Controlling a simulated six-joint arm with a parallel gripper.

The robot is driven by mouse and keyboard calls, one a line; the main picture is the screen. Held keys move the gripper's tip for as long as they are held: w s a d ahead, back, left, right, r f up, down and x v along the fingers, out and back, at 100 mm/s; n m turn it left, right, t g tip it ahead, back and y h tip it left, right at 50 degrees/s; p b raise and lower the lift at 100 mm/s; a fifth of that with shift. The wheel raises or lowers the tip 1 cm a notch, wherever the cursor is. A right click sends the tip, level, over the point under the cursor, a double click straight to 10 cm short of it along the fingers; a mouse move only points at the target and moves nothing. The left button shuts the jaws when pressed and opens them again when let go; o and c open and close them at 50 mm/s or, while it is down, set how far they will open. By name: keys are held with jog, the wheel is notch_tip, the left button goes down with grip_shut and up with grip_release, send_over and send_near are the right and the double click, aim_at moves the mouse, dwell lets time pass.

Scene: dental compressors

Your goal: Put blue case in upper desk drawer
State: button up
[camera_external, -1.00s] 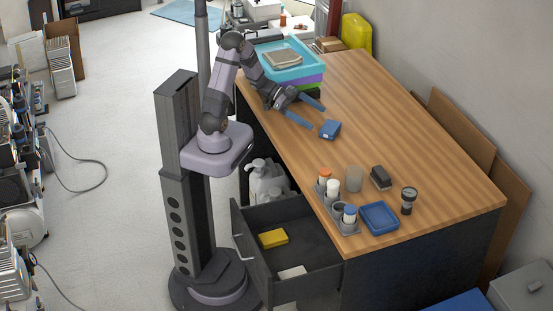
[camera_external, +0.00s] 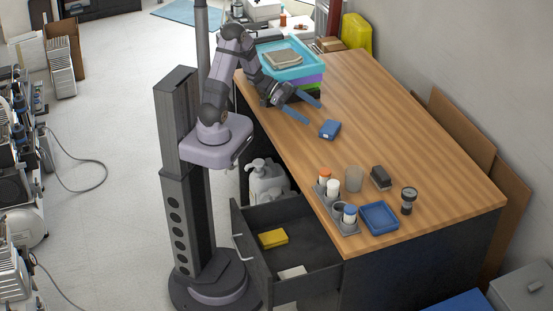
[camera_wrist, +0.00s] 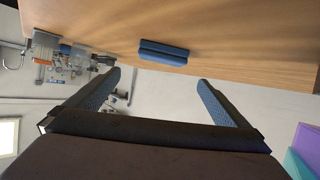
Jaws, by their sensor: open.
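The blue case (camera_external: 329,129) lies on the wooden desk top, near the edge facing my arm. It also shows in the wrist view (camera_wrist: 163,52), beyond and between my fingertips. My gripper (camera_external: 313,112) is open and empty, with its blue fingers pointing toward the case; it is apart from the case. In the wrist view both fingers of my gripper (camera_wrist: 158,84) are spread wide. The upper desk drawer (camera_external: 315,241) is pulled open and holds a yellow case (camera_external: 273,238) and a white item (camera_external: 292,272).
A blue tray (camera_external: 379,217), a grey holder with bottles (camera_external: 337,213), a clear cup (camera_external: 354,178), a black block (camera_external: 381,177) and a gauge (camera_external: 408,200) stand at the near end of the desk. Stacked bins (camera_external: 290,66) stand behind my gripper. The desk middle is clear.

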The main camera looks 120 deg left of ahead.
aim_at(330, 126)
jog(key=r+n+p, duration=0.1)
jog(key=p, duration=0.2)
jog(key=shift+s+d, duration=0.15)
jog(key=shift+s, duration=0.25)
jog(key=shift+s+d+f+n+p, duration=0.15)
jog(key=shift+n+p, duration=0.15)
jog(key=shift+p, duration=0.4)
jog(key=shift+f+b, duration=0.3)
jog(key=shift+f, duration=0.5)
jog(key=shift+a+r+m, duration=0.1)
jog(key=shift+a+m, duration=0.2)
jog(key=shift+m, duration=0.9)
jog(key=shift+p+x, duration=0.55)
jog(key=shift+x, duration=5.5)
